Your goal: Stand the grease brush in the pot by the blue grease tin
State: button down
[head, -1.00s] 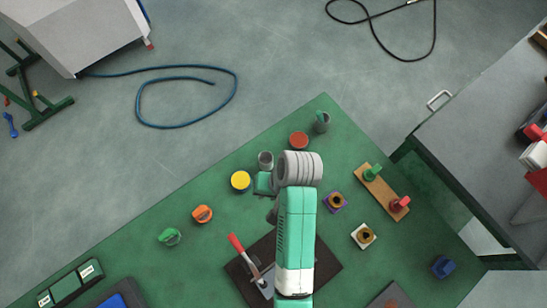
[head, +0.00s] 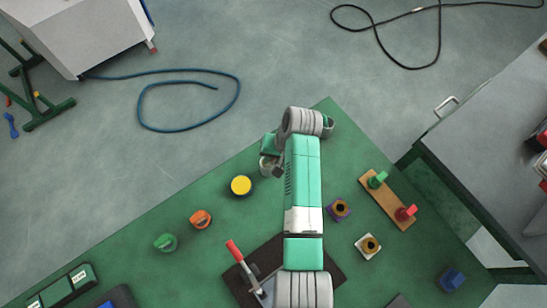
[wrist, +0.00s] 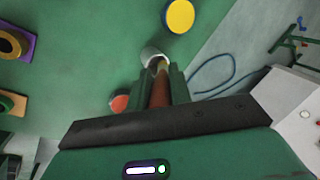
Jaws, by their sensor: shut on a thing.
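My gripper (wrist: 161,80) is shut on the grease brush (wrist: 159,93), a brown-red handle with a pale end, in the wrist view. The pale end overlaps the mouth of a grey pot (wrist: 150,53); I cannot tell whether it is inside or above. This pot (head: 266,168) also shows in the head view, partly covered by my gripper (head: 277,172). A yellow tin (head: 241,186) stands near the pot and shows in the wrist view (wrist: 180,16). A red tin (wrist: 119,103) is on the pot's other side. I see no blue grease tin.
A second grey pot (head: 328,125) stands at the bench's far corner, partly behind my arm. Orange (head: 201,219) and green (head: 165,242) items lie left. A wooden strip (head: 388,198) with green and red pieces and a blue block (head: 452,280) are right.

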jog(key=shift+f, duration=0.55)
jog(key=c, duration=1.3)
grip_release()
jog(key=shift+r, duration=0.1)
jog(key=p+v, duration=0.2)
jog(key=v, duration=1.1)
jog(key=shift+a, duration=0.1)
